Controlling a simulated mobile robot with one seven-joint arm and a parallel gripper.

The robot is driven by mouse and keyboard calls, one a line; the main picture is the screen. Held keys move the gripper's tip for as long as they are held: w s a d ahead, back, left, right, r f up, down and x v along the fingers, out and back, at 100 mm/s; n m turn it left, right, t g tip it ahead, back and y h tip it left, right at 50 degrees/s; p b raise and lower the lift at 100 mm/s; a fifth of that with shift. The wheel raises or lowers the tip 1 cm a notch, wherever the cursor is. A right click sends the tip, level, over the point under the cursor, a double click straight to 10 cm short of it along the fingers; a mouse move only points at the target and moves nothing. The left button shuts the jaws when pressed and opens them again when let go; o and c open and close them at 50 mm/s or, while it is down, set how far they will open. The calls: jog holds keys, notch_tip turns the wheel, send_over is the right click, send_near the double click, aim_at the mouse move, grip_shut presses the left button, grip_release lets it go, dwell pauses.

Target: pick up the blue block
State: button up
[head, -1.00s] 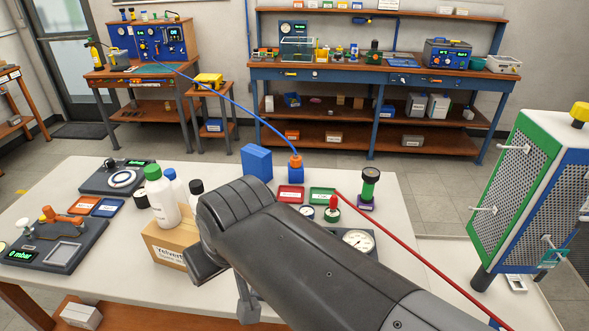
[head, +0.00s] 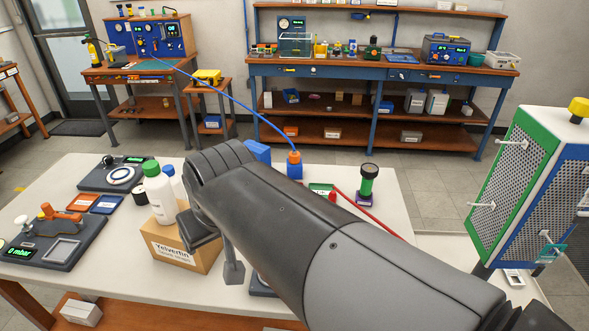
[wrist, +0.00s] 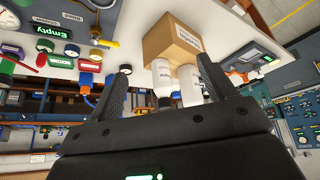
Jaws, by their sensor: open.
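The blue block (head: 258,152) stands on the white table in the head view. My arm covers most of it, and only its upper part shows behind the arm. I cannot make it out for certain in the wrist view. My gripper (wrist: 163,65) is open in the wrist view, with its two dark fingers apart. White bottles (wrist: 178,82) and a cardboard box (wrist: 172,38) appear between and beyond the fingers, and nothing is held.
A smaller blue fitting (head: 295,168) with an orange top and blue hose stands right of the block. The cardboard box (head: 184,248) and a white bottle (head: 158,190) stand left of my arm.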

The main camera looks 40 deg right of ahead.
jog(key=w+d+r+m+h, duration=0.1)
jog(key=w+d+r+m, duration=0.1)
jog(key=w+d, duration=0.7)
jog(key=m+g+h, duration=0.1)
jog(key=m+g, duration=0.1)
jog(key=m, duration=0.3)
send_near(294, 165)
jog(key=x, duration=0.6)
jog(key=shift+w+d+r, duration=0.2)
jog(key=shift+d, duration=0.1)
jog(key=shift+x, duration=3.1)
jog(key=shift+w+d, duration=0.15)
jog(key=shift+c, duration=0.5)
jog(key=shift+r, duration=0.1)
jog(key=c, duration=1.2)
jog(key=shift+o, duration=0.2)
